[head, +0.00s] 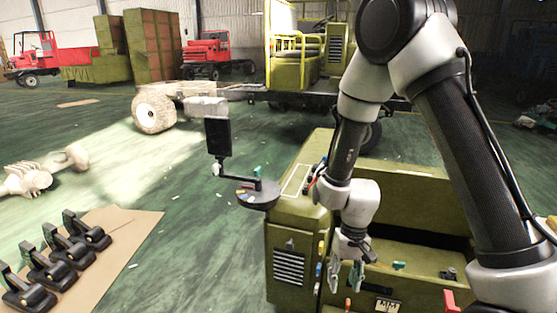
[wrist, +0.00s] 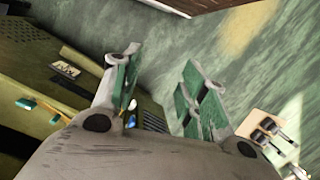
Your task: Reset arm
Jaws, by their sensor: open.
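My arm (head: 447,130) reaches down from the upper right of the head view. My gripper (head: 347,277) hangs with its fingers downward in front of the olive-green cart (head: 290,235). In the wrist view its two green-padded fingers (wrist: 160,88) are spread apart with nothing between them. The head view does not make clear whether the fingertips touch the cart.
A dark round tray (head: 262,203) with a monitor (head: 218,138) stands at the cart's left. Several black parts (head: 70,255) lie on cardboard (head: 135,222) on the floor. A chassis with a pale wheel (head: 154,111) stands behind. Open floor (head: 195,250) lies between.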

